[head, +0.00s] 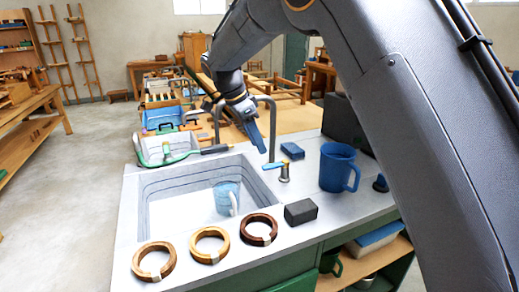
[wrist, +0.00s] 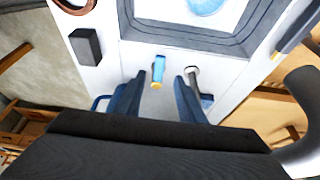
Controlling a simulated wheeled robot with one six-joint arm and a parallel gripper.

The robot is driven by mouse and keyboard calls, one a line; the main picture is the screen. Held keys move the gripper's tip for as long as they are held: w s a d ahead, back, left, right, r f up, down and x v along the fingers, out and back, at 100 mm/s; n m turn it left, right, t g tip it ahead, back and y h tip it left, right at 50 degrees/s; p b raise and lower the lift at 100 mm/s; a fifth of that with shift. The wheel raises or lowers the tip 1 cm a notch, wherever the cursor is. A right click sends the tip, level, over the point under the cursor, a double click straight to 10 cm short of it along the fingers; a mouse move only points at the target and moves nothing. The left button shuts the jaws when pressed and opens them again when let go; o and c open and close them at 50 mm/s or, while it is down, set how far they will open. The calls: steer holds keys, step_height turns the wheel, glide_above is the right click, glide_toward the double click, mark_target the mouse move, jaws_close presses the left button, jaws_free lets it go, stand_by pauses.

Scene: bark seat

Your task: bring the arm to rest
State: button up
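My gripper (head: 262,148) is raised above the counter behind the sink, its fingers pointing down. In the wrist view its two blue fingers (wrist: 158,82) stand apart with nothing held between them. A small light-blue piece with a yellow end (wrist: 158,72) lies on the counter below, in line with the gap; it also shows in the head view (head: 273,166). A metal knob (head: 284,173) stands close beside it. My arm reaches in from the right and hides part of the counter there.
A sink (head: 150,200) holds a light-blue mug (head: 226,197). Three wooden rings (head: 209,246) and a dark block (head: 300,212) line the front edge. A blue mug (head: 337,168), a blue sponge (head: 292,151) and a curved faucet (head: 271,125) stand near the gripper. Floor at left is clear.

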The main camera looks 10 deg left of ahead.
steer(key=s+d+f+n+g+y, duration=0.1)
steer(key=s+d+f+n, duration=0.3)
steer(key=d, duration=0.5)
steer(key=s+d+f+n+g+y, duration=0.1)
steer(key=s+d+n, duration=0.1)
steer(key=s+d, duration=0.55)
steer(key=s+d+f+n+y, duration=0.1)
steer(key=s+d+f+n, duration=0.2)
steer(key=s+d, duration=0.3)
steer(key=s+d+f+n, duration=0.3)
steer(key=s+d, duration=0.4)
steer(key=s, duration=0.6)
steer(key=shift+d+f+y, duration=0.25)
steer(key=shift+f+y, duration=0.15)
